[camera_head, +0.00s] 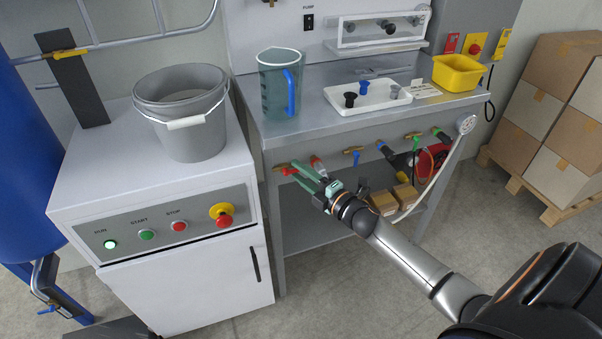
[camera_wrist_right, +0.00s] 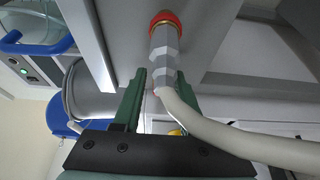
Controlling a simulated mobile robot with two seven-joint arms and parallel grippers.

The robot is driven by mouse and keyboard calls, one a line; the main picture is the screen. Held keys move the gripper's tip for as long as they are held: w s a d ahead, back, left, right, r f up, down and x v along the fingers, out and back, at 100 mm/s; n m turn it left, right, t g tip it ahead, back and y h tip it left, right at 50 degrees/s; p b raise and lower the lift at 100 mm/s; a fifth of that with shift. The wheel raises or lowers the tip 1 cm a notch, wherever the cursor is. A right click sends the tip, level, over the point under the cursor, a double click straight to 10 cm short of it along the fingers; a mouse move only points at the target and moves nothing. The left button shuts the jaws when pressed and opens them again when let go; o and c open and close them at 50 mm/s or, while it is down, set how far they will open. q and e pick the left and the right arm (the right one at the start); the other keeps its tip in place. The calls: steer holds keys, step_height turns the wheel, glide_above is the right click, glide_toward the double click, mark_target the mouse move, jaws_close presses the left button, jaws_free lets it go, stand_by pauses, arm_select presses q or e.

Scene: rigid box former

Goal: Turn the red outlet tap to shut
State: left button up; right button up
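The red outlet tap (camera_head: 289,171), a red handle on a brass body, sits under the front edge of the steel bench at its left end. My right gripper (camera_head: 298,173) is close by it, with its green fingertips at the handle. In the right wrist view the gripper's two fingers (camera_wrist_right: 160,76) stand apart. A grey hose fitting with a red collar (camera_wrist_right: 164,22) lies in line with the gap, and its pale hose crosses the right finger. I cannot make out the red handle in that view, nor whether a finger touches it. My left gripper is not in view.
A blue-handled tap (camera_head: 356,157) and green-handled taps (camera_head: 414,142) line the bench front to the right, with hoses. A white cabinet (camera_head: 165,225) stands close on the left, with a grey bucket (camera_head: 185,125) on top. Cardboard boxes (camera_head: 383,202) sit below the bench.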

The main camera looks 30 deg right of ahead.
jaws_close()
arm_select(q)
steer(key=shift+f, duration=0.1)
arm_select(e)
steer(key=shift+f, duration=0.1)
stand_by(0.3)
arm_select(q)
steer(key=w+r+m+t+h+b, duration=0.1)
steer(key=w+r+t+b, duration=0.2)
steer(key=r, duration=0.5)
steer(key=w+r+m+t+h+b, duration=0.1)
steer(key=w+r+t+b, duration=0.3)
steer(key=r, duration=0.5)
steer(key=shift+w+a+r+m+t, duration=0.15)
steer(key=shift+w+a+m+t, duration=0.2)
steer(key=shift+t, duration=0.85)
arm_select(e)
steer(key=shift+w+a+f+m+t+h, duration=0.15)
steer(key=shift+a+f+m+t+h, duration=0.8)
steer(key=shift+m, duration=2.8)
steer(key=shift+w+a+f+m+t+h, duration=0.15)
steer(key=shift+m+t+h, duration=0.25)
steer(key=shift+m+h, duration=2.3)
steer(key=shift+w+a+f+m+t+h, duration=0.1)
steer(key=shift+a+f+m+t+h, duration=0.35)
steer(key=shift+m, duration=4.3)
steer(key=shift+a+f, duration=0.1)
steer(key=shift+a, duration=0.05)
